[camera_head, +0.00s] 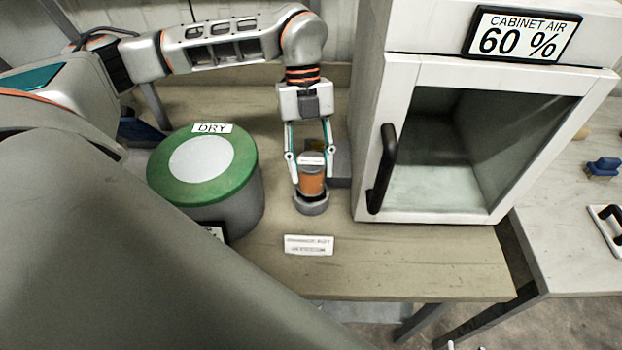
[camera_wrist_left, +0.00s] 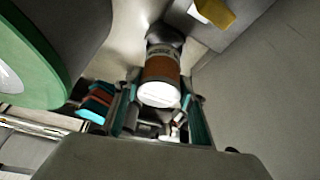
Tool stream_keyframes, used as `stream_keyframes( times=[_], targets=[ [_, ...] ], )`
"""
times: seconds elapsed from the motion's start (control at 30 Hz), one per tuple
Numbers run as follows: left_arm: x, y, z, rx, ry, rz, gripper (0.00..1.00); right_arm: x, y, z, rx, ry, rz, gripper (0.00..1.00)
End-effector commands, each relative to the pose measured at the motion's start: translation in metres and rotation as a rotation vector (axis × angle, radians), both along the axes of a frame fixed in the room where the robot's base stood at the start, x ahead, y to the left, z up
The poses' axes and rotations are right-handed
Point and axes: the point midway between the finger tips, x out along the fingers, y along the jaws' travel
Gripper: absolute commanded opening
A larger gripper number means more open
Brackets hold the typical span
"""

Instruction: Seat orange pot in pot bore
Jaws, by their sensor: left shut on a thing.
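The orange pot (camera_head: 313,184) is a small cylinder with an orange body and a pale top. My left gripper (camera_head: 311,160) points down and is shut on its upper part. The pot stands roughly upright over a round grey holder (camera_head: 312,206) on the bench. Its lower end meets the holder in the picture, but I cannot tell how deep it sits in the bore. In the left wrist view the pot (camera_wrist_left: 161,72) shows an orange band and a white end between the fingers. My right gripper is not in view.
A drum with a green lid marked DRY (camera_head: 216,185) stands left of the pot. A cabinet with a glass door and black handle (camera_head: 382,168) stands close on the right. A white label plate (camera_head: 309,245) lies in front. The wooden bench (camera_head: 400,265) is clear toward its front edge.

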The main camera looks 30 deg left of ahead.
Motion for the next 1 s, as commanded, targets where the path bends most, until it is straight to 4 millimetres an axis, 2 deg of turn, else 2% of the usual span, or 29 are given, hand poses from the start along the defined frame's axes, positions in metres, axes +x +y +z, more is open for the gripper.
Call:
stream_keyframes(
  times=[0.27,0.5,0.87,0.9,0.93,1.0],
  targets=[
    [0.0,0.0,-0.02,0.0,0.002,0.001,0.15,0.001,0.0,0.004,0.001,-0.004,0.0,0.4],
    [0.0,0.0,-0.051,-0.001,0.002,0.001,0.15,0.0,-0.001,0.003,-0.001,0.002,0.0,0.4],
    [0.0,0.0,-0.056,-0.001,-0.001,0.0,0.15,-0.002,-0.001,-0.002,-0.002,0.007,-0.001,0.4],
    [0.0,0.0,-0.056,0.001,-0.001,0.0,0.45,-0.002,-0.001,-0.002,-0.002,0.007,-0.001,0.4],
    [0.0,0.0,-0.056,0.001,-0.001,0.0,0.53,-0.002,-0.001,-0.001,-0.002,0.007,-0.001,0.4],
    [0.0,0.0,-0.056,0.001,-0.001,0.0,0.56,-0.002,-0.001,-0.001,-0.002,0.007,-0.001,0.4]
  ],
)
